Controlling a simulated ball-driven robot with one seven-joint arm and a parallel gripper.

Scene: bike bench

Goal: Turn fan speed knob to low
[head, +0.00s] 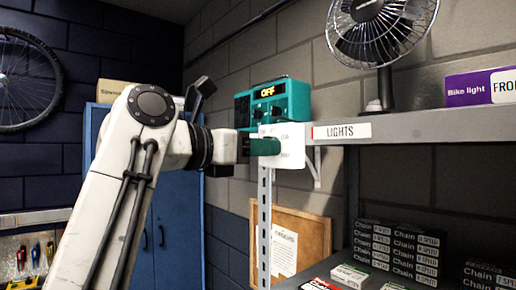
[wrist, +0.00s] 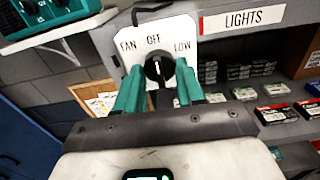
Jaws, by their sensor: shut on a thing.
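The fan speed knob (wrist: 153,68) is black and round with a white pointer mark. It sits on a white plate (wrist: 180,32) marked FAN, OFF and LOW, and the mark points up toward OFF. The plate (head: 292,158) also shows in the head view, at the end of the shelf; there the knob is hidden by my gripper. My gripper (wrist: 158,88) has its green fingers on both sides of the knob and is shut on it. My gripper (head: 265,147) reaches the plate from the left in the head view.
A desk fan (head: 380,35) stands on the grey shelf (head: 420,124), with a purple bike light box (head: 482,86) to its right. A teal device (head: 272,104) reading OFF is behind the plate. Chain boxes (head: 397,247) are stacked below. A blue cabinet (head: 172,200) stands behind my arm.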

